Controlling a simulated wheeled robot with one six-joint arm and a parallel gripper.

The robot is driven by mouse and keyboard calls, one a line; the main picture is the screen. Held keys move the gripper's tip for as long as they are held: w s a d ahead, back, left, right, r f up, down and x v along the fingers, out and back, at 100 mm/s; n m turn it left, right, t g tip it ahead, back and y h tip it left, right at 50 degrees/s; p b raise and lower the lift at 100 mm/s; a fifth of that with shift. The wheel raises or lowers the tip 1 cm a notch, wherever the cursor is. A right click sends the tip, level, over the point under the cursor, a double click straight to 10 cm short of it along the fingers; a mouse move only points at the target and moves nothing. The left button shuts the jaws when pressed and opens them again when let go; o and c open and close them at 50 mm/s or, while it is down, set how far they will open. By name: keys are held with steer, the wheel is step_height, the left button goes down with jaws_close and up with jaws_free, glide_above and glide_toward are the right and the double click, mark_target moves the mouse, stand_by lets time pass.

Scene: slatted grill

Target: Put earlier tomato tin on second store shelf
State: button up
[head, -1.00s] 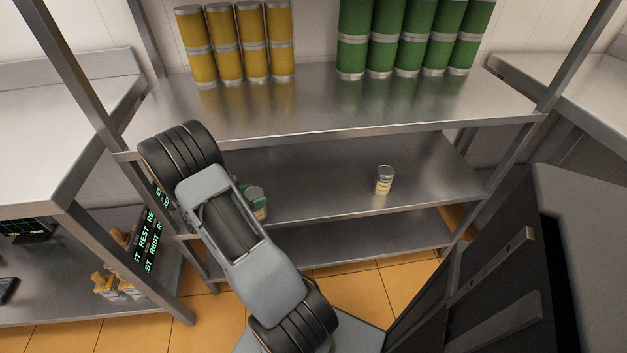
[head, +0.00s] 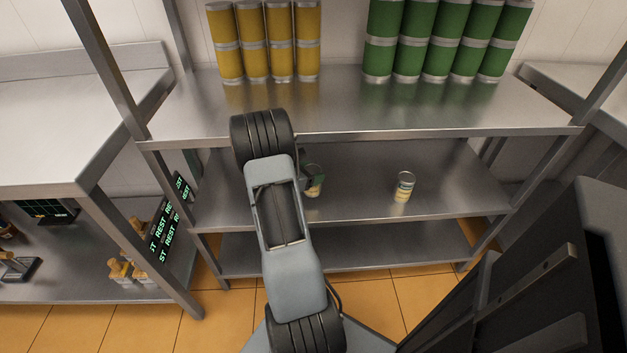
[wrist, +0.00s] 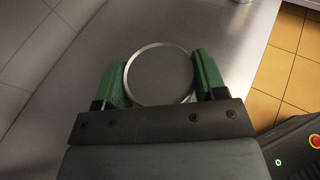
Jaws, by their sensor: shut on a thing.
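My gripper (wrist: 160,85) has green fingers shut on a tin (wrist: 160,75), whose round grey lid faces the wrist camera. In the head view my gripper (head: 312,172) is partly behind my arm, over the second shelf (head: 350,205). The lower part of the held tin (head: 314,191) shows there with a pale yellowish band. I cannot tell whether its base touches the shelf. Another small tin (head: 404,187), with a pale and yellow label, stands upright on the same shelf, to the right of my gripper and apart from it.
The top shelf (head: 350,110) above carries yellow cans (head: 252,45) and green cans (head: 435,40). A rack post (head: 110,70) stands at the left. The bottom shelf (head: 350,252) looks empty. The second shelf has free room between and right of the tins.

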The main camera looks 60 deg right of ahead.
steer(key=shift+s+d+f+b, duration=0.1)
steer(key=shift+f+b, duration=0.1)
steer(key=shift+f, duration=0.35)
steer(key=shift+d+f+b, duration=0.15)
steer(key=shift+f+b, duration=0.05)
steer(key=shift+f, duration=0.4)
steer(key=shift+s+d+f+b, duration=0.1)
steer(key=shift+f+b, duration=0.1)
steer(key=shift+f, duration=0.35)
steer(key=shift+f, duration=0.1)
steer(key=o, duration=1.2)
steer(key=shift+f, duration=0.1)
